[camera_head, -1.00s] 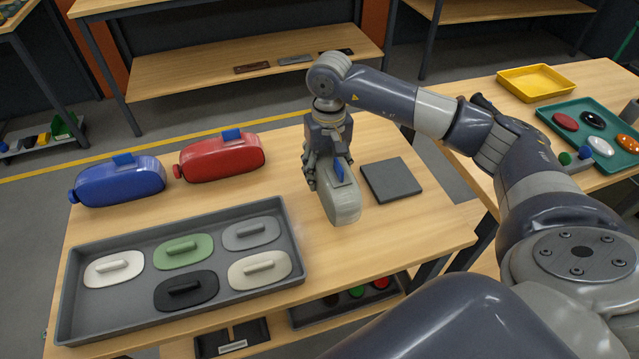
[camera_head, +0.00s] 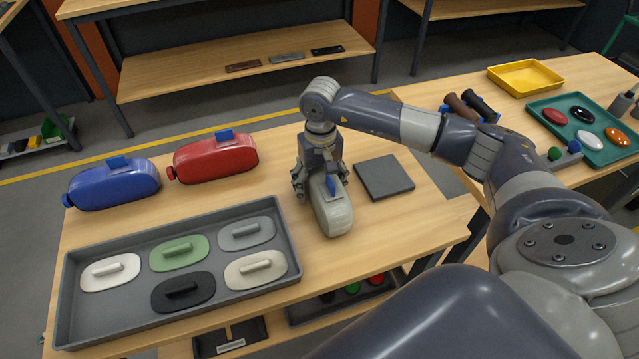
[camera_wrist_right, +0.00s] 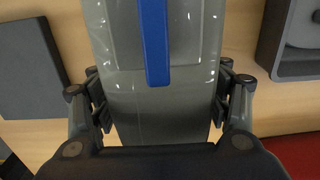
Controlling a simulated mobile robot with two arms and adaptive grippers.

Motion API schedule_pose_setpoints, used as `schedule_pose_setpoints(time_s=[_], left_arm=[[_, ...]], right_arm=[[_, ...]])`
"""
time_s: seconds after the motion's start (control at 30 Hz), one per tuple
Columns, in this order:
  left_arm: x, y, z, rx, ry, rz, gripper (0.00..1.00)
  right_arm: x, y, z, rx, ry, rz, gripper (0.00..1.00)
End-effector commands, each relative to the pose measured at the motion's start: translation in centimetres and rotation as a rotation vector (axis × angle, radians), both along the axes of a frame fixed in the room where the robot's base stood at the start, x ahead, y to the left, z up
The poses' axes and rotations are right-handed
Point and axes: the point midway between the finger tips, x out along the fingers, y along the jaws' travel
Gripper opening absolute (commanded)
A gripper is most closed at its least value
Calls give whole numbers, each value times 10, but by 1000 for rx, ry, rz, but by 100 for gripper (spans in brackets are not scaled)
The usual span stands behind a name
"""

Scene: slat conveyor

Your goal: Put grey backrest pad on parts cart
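The grey backrest pad (camera_head: 333,212) is a long rounded grey body with a blue strip on top. My right gripper (camera_head: 317,183) is shut on it from above, with a finger at each side. In the right wrist view the grey pad (camera_wrist_right: 165,105) fills the middle, between the fingers of my right gripper (camera_wrist_right: 162,108). The pad is over the wooden top of the cart (camera_head: 405,238), right of the grey tray. I cannot tell whether its underside touches the wood. My left gripper is not in view.
A dark square plate (camera_head: 384,177) lies just right of the held pad. Blue (camera_head: 113,186) and red (camera_head: 215,159) bodies stand at the back left. A grey tray (camera_head: 292,232) holds several handled oval pieces. A second table at right bears a green tray (camera_head: 540,106) and a yellow tray (camera_head: 525,78).

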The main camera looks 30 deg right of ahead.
Motion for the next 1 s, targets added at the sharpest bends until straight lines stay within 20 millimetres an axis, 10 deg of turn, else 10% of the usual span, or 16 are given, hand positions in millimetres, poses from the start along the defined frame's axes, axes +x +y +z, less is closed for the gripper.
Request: schedule_pose_setpoints(time_s=[0.37, 1.0], left_arm=[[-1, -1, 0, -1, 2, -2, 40], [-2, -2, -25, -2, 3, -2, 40]], right_arm=[[1, 0, 8, 0, -3, 0, 71], [2, -3, 118, 0, 0, 0, 71]])
